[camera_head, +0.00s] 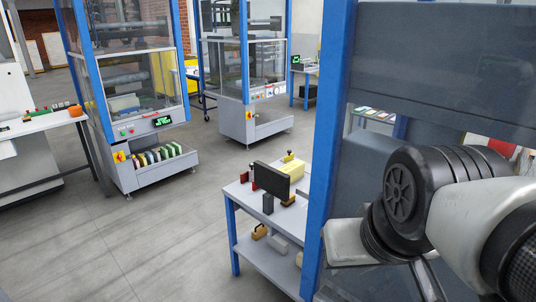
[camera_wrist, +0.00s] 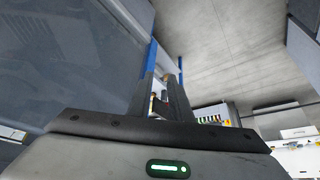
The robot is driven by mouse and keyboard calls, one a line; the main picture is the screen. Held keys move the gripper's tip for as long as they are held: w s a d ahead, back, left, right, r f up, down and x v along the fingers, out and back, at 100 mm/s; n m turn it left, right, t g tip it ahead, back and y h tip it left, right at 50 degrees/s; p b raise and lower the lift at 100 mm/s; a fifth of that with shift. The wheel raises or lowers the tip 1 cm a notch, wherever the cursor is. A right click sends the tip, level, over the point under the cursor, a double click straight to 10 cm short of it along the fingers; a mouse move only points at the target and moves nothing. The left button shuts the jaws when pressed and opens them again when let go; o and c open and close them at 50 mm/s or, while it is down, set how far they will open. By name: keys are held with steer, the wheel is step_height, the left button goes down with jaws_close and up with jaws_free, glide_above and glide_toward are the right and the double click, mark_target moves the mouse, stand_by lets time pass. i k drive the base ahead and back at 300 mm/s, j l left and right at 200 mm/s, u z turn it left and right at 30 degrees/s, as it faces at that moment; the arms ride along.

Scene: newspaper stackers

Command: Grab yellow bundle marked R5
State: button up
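A pale yellow block (camera_head: 291,171) lies on the small blue-legged table, partly behind a dark upright panel. I cannot read any R5 mark on it, so I cannot tell if it is the bundle. My gripper (camera_wrist: 162,82) shows in the wrist view as two dark fingers with a gap between them and nothing visibly held. In the head view my arm fills the right side, well apart from the yellow block, and the fingertips are not clearly seen.
The small table (camera_head: 246,197) stands beside a large machine with a blue post (camera_head: 329,130) and glass panels, close to my arm. A stacker (camera_head: 150,130) at left has a tray of coloured bundles (camera_head: 155,155). Grey floor (camera_head: 170,240) is clear at left.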

mark_target(296, 169)
steer(key=i+j+u, duration=0.5)
steer(key=j, duration=0.2)
steer(key=i+j, duration=0.4)
steer(key=i, duration=0.15)
steer(key=i+j+u, duration=0.1)
steer(key=i+j, duration=0.3)
steer(key=i+z, duration=0.35)
steer(key=z, duration=0.15)
steer(key=i+j+z, duration=0.1)
steer(key=i+z, duration=0.2)
steer(key=z, duration=0.15)
steer(key=i+j+z, duration=0.2)
steer(key=z, duration=0.3)
steer(key=i+j+z, duration=0.7)
steer(key=k+l, duration=0.05)
